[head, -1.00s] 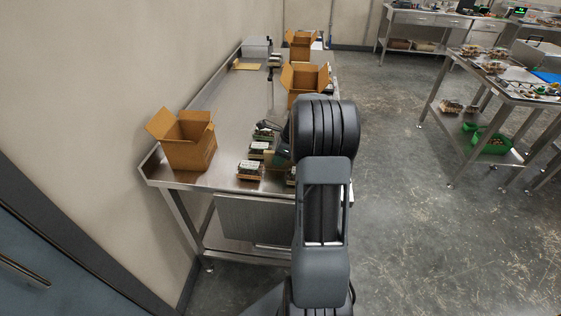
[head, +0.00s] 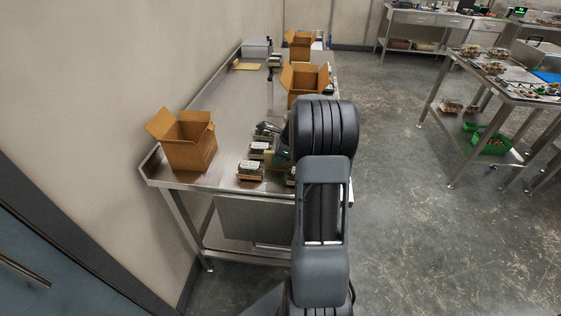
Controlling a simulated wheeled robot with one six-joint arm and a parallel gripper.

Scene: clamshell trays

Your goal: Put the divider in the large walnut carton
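An open cardboard carton (head: 190,155) stands at the near left end of the steel table. A second open carton (head: 303,86) stands farther back on the right side, and a third (head: 299,45) is at the far end. I cannot tell which is the large walnut carton. A flat tan piece (head: 246,66) lies at the back left; I cannot tell if it is the divider. My gripper (head: 276,153) is low over the table beside the clamshell trays, mostly hidden behind my arm. Whether it is open or holds anything does not show.
Several dark clamshell trays (head: 250,169) stand in the table's near middle. The steel table (head: 226,112) is bare between the near carton and the far end. A grey box (head: 256,47) is at the back. A wall borders the left side.

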